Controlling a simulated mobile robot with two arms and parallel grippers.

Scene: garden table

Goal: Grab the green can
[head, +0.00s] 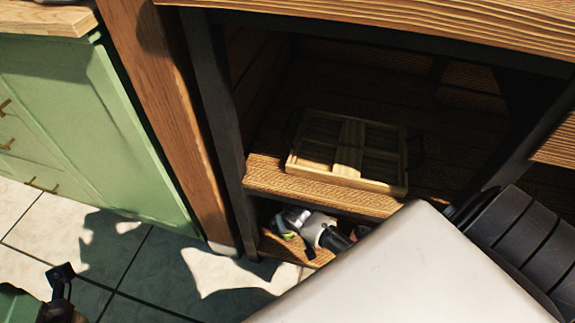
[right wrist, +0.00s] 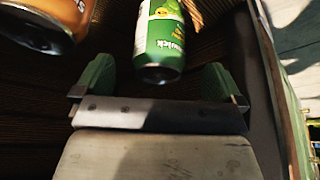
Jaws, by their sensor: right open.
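The green can (right wrist: 163,40) with a white label panel shows at the top of the right wrist view. Its dark end points toward my right gripper (right wrist: 160,78), and its far end is cut off. The two green fingers are open, one on each side of the can's near end, with a gap on both sides. In the head view I cannot make out the green can. What looks like my right gripper (head: 300,226) is at the lower shelf, partly hidden by my arm. A dark part of what looks like my left gripper (head: 61,280) shows at the bottom left, mostly cut off.
An orange can (right wrist: 48,20) lies left of the green can in the right wrist view. A wooden tray (head: 396,188) rests on the shelf (head: 262,176) above. A wooden post (head: 170,110) and green cabinet (head: 85,120) stand left. Tiled floor is open at lower left.

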